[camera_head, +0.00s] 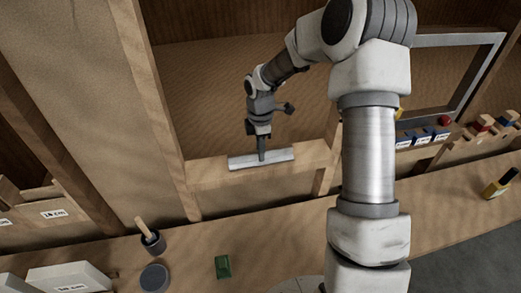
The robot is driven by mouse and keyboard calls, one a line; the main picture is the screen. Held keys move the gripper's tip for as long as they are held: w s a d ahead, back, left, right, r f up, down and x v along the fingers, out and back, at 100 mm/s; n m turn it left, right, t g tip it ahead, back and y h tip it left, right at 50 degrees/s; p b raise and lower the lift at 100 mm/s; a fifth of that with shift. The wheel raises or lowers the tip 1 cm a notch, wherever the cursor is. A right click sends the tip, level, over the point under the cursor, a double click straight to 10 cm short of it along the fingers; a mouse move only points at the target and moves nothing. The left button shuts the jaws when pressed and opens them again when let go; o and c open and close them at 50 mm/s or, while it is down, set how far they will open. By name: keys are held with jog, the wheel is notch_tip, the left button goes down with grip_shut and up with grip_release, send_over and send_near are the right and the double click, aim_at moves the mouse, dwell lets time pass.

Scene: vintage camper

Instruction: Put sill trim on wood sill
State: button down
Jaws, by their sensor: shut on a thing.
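The sill trim (275,158) is a light grey-white strip at the wood sill, in the middle of the view. My gripper (262,156) is shut on the trim from above, near the strip's middle. The wood sill (208,172) is a horizontal wooden beam between two posts. The trim lies along the sill's length, over its top edge. I cannot tell whether it rests on the sill or is held just above it. The sill's top under the trim is hidden.
The wooden counter (290,222) runs below the sill. On it are a dark cup with a wooden handle (150,238), a round dark-lidded container (155,278), a green block (222,266) and a yellow-black tool (500,182). A grey metal frame (487,75) stands at the right.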

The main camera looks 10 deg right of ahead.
jog(key=shift+f, duration=0.15)
jog(key=c, duration=0.8)
grip_release()
notch_tip(320, 180, up, 12)
jog(key=shift+r, duration=0.2)
